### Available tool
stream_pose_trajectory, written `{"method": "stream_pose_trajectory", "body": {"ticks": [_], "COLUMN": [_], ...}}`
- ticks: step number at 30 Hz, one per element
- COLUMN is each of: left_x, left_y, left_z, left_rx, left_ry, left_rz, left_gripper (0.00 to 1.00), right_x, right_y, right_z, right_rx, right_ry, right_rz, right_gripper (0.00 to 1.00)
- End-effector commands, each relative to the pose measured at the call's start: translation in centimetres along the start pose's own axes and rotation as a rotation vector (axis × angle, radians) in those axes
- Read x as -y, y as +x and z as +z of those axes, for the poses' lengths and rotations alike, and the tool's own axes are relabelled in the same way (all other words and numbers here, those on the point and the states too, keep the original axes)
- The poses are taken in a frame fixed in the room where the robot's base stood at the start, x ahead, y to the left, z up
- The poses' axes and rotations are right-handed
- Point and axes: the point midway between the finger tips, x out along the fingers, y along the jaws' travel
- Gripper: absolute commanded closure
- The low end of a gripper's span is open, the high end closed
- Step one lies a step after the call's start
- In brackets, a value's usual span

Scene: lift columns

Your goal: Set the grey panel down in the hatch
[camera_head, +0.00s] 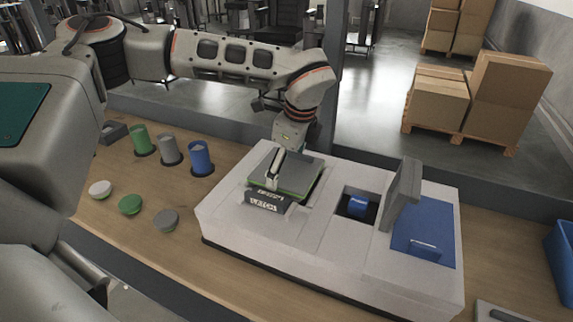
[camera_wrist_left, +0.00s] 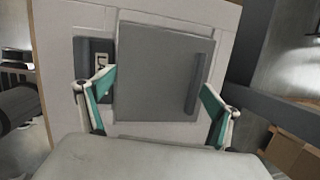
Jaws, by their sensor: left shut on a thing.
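The grey panel (camera_head: 301,172) is a flat square plate at the left part of the white console. It also shows in the left wrist view (camera_wrist_left: 160,75), with a dark bar along its right side. My left gripper (camera_head: 273,176) is over the panel from above and is shut on it, its two green-padded fingers (camera_wrist_left: 160,95) at opposite sides of the plate. The hatch beneath is mostly hidden by the panel, and I cannot tell whether the panel touches its seat. A dark block labelled LATCH (camera_head: 263,203) is beside the panel's near edge. My right gripper is not in view.
The console (camera_head: 300,242) has an open bay holding a blue block (camera_head: 357,206), a grey lid standing upright (camera_head: 404,192) and a blue panel (camera_head: 425,231). Several cups and discs stand left on the wooden table (camera_head: 135,245). A blue bin (camera_head: 562,262) is at the right edge.

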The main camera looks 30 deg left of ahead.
Motion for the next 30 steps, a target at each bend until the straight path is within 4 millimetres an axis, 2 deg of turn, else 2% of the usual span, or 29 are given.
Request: {"method": "stream_pose_trajectory", "body": {"ticks": [12, 30], "left_x": [0.01, 0.0], "left_y": [0.08, 0.07], "left_z": [0.01, 0.01], "left_rx": [0.0, 0.0], "left_ry": [0.0, 0.0], "left_rz": [-0.001, -0.001], "left_gripper": [0.35, 0.35], "right_x": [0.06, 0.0], "right_y": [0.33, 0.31], "right_z": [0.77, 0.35], "right_rx": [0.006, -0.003], "right_ry": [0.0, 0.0], "right_rz": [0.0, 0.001], "right_gripper": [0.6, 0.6]}}
